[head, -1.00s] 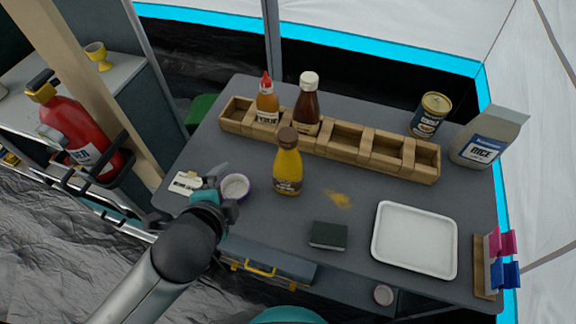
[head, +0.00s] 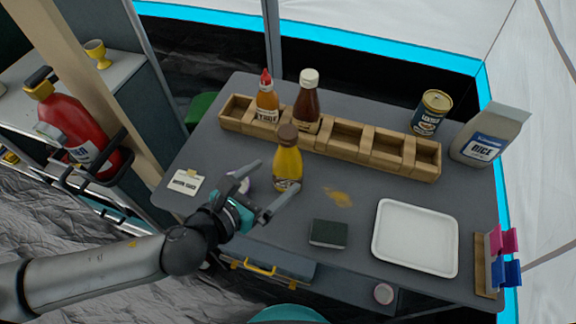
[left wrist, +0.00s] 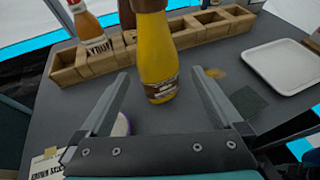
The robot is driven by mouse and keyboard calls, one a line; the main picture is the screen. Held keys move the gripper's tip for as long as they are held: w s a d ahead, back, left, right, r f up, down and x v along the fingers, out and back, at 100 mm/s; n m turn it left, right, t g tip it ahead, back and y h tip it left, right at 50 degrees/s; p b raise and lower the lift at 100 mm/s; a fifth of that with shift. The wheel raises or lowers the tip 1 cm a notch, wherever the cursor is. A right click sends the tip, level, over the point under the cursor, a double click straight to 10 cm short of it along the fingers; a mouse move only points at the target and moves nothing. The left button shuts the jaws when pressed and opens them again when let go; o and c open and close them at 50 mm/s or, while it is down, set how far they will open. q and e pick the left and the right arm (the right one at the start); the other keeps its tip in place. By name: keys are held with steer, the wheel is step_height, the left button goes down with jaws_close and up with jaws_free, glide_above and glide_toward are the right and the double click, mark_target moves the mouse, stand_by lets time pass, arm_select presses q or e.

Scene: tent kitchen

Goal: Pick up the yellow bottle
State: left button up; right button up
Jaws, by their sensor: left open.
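The yellow bottle (head: 287,164) with a brown cap stands upright on the grey table (head: 221,160), in front of the wooden rack. It also shows in the left wrist view (left wrist: 157,55), just beyond and between my fingers. My left gripper (head: 266,188) is open and empty, in front of the bottle, with a finger on either side of its line. In the left wrist view the gripper (left wrist: 160,90) points at the bottle's lower part; I cannot tell whether it touches. My right gripper does not show.
A wooden rack (head: 352,148) behind holds a red-capped bottle (head: 267,103) and a brown sauce bottle (head: 307,105). A small round tub (left wrist: 121,126) sits left of the yellow bottle. A dark block (head: 328,233) and a white tray (head: 414,238) lie to the right.

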mark_target(282, 171)
arm_select(q)
steer(key=x, duration=0.4)
steer(key=shift+w+d+f+b, duration=0.15)
steer(key=shift+w+d+b, duration=0.1)
steer(key=shift+b, duration=0.1)
steer(key=shift+b+x, duration=0.8)
steer(key=shift+x, duration=1.8)
steer(key=shift+w+a, duration=0.1)
steer(key=shift+a, duration=0.05)
steer(key=shift+c, duration=0.2)
jaws_close()
